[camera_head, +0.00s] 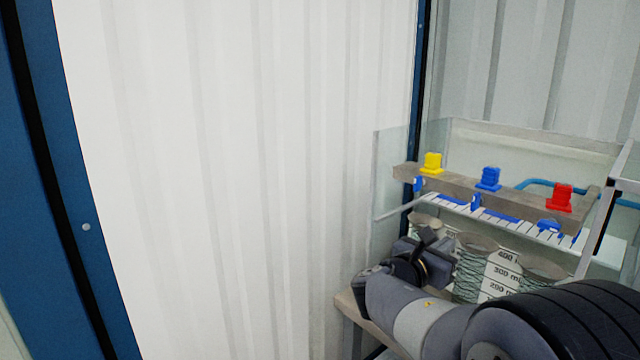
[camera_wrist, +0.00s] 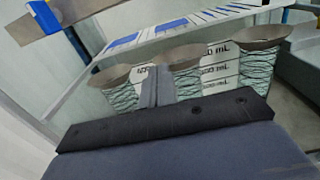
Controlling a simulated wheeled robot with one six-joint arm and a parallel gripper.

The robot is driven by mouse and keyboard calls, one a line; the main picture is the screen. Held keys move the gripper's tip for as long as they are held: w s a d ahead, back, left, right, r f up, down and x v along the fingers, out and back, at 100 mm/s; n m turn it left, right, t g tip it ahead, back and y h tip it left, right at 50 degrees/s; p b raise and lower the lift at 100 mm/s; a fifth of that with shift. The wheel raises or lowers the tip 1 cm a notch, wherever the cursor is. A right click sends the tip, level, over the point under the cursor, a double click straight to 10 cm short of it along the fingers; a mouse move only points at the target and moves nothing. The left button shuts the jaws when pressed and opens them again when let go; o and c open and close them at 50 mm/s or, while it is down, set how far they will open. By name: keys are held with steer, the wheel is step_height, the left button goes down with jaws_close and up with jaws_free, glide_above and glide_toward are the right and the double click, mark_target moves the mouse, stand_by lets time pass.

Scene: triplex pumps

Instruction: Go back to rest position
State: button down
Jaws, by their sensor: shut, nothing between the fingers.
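My gripper (camera_head: 428,240) is shut and empty at the lower right of the head view, at the end of my grey arm. In the wrist view its closed fingers (camera_wrist: 158,86) point at a row of mesh-patterned beakers, in front of the middle one (camera_wrist: 182,80). I cannot tell whether the fingers touch it. In the head view a beaker (camera_head: 477,268) stands just right of my gripper, and my arm hides the lower parts of the row.
A beam (camera_head: 515,200) above the beakers carries a yellow knob (camera_head: 432,163), a blue knob (camera_head: 488,179) and a red knob (camera_head: 561,197). A slatted white rack lies below it. Clear panels surround the stand. A white corrugated wall (camera_head: 230,180) fills the left.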

steer(key=v, duration=1.1)
steer(key=d+r+m+g+h+p, duration=0.1)
steer(key=d+r+m+g+h, duration=0.1)
steer(key=m, duration=1.1)
steer(key=d+r+g, duration=0.1)
steer(key=d+r, duration=0.1)
steer(key=d, duration=0.1)
steer(key=shift+d+r+h, duration=0.2)
steer(key=shift+r+h, duration=0.1)
steer(key=shift+r, duration=0.1)
steer(key=shift+s+p, duration=0.1)
steer(key=shift+p, duration=0.2)
